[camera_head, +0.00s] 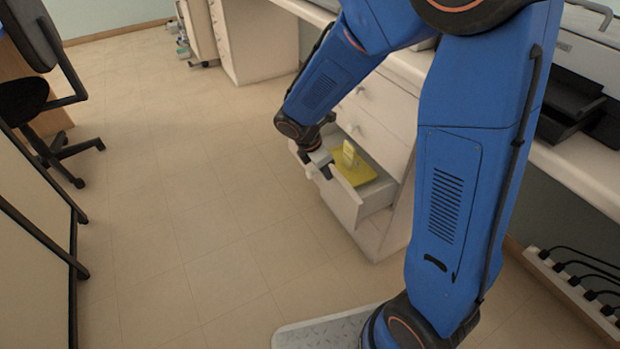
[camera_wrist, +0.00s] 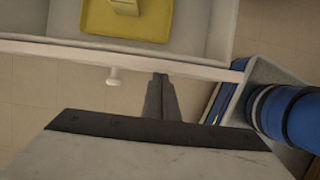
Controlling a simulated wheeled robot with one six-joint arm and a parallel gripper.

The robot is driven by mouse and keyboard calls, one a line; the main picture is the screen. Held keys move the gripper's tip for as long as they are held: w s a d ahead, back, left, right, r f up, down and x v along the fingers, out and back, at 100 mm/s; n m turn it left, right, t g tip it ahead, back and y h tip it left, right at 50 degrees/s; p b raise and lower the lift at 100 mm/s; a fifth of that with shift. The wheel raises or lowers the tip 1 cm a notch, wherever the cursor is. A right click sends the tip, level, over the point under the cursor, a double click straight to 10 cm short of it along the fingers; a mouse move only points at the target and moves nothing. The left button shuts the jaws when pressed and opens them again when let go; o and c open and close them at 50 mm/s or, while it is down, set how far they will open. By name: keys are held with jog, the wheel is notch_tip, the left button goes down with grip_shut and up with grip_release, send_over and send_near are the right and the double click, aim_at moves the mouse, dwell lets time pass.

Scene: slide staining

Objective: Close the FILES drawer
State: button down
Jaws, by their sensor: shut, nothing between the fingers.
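A white drawer (camera_head: 341,204) stands open from the white cabinet under the counter in the head view. Its label cannot be read, so I cannot tell from writing that it is the FILES drawer. A yellow tray or folder (camera_head: 352,170) with a pale yellow block (camera_head: 348,152) lies inside it. In the wrist view the drawer's front edge (camera_wrist: 60,52) and its round white knob (camera_wrist: 114,76) show. My gripper (camera_wrist: 161,80) is shut and empty, its fingertips just outside the front edge, to the right of the knob. I cannot tell whether they touch the drawer.
Closed drawers (camera_head: 376,133) sit above the open one. A black office chair (camera_head: 35,100) stands at the far left. A dark printer-like device (camera_head: 572,105) is on the counter at right. A power strip (camera_head: 575,290) lies at lower right. The tiled floor (camera_head: 190,200) left of the drawer is clear.

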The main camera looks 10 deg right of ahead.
jog(key=w+d, duration=0.3)
jog(key=d, duration=0.7)
jog(key=shift+d, duration=0.4)
jog(key=shift+w, duration=0.1)
jog(key=s+a+r, duration=0.2)
jog(key=a+r, duration=0.5)
jog(key=r, duration=0.2)
jog(key=w+a, duration=0.4)
jog(key=w, duration=0.6)
jog(key=w+d+f, duration=0.3)
jog(key=d+f, duration=0.4)
jog(key=f, duration=0.2)
jog(key=shift+d+f, duration=0.15)
jog(key=shift+d, duration=0.15)
